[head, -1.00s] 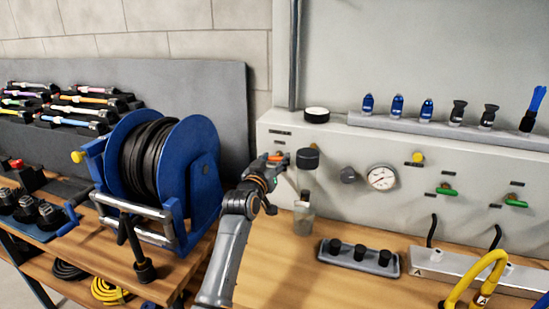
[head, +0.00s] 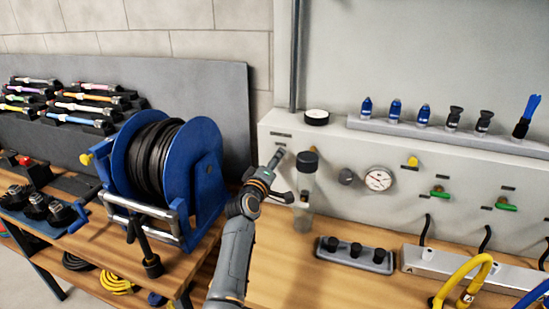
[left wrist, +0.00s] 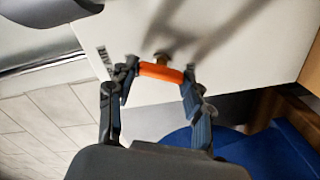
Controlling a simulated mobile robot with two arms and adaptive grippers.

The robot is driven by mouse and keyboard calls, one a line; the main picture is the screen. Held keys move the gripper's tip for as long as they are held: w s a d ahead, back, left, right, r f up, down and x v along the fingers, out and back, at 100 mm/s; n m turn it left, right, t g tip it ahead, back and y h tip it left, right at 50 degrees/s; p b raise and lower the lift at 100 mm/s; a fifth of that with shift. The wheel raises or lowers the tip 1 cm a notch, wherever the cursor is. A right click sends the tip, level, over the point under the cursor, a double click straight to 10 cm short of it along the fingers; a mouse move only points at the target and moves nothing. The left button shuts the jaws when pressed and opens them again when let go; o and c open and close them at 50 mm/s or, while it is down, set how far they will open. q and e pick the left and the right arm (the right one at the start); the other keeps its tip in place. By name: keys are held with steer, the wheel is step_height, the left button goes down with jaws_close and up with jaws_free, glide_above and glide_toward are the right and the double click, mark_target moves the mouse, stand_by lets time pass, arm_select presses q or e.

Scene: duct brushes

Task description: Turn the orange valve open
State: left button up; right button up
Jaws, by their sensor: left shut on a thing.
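The orange valve handle (left wrist: 160,71) is a short bar in front of the pale panel (left wrist: 225,40), with a brass-coloured stem behind it in the left wrist view. My left gripper (left wrist: 157,75) has one finger at each end of the bar and is shut on it. In the head view the left gripper (head: 277,158) reaches the panel's left end and hides the orange handle. My right gripper is not in view.
A clear cylinder with a black cap (head: 307,162) stands just right of the left gripper. A blue hose reel (head: 205,165) is to its left. A pressure gauge (head: 378,179), a yellow knob (head: 412,161) and green handles (head: 440,192) are farther right.

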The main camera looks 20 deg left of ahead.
arm_select(q)
steer(key=n+p, duration=0.1)
steer(key=n, duration=0.4)
steer(key=shift+f+n+p, duration=0.1)
steer(key=shift+n+p, duration=0.2)
steer(key=shift+p, duration=0.1)
stand_by(0.3)
steer(key=o, duration=1.2)
steer(key=shift+c, duration=0.2)
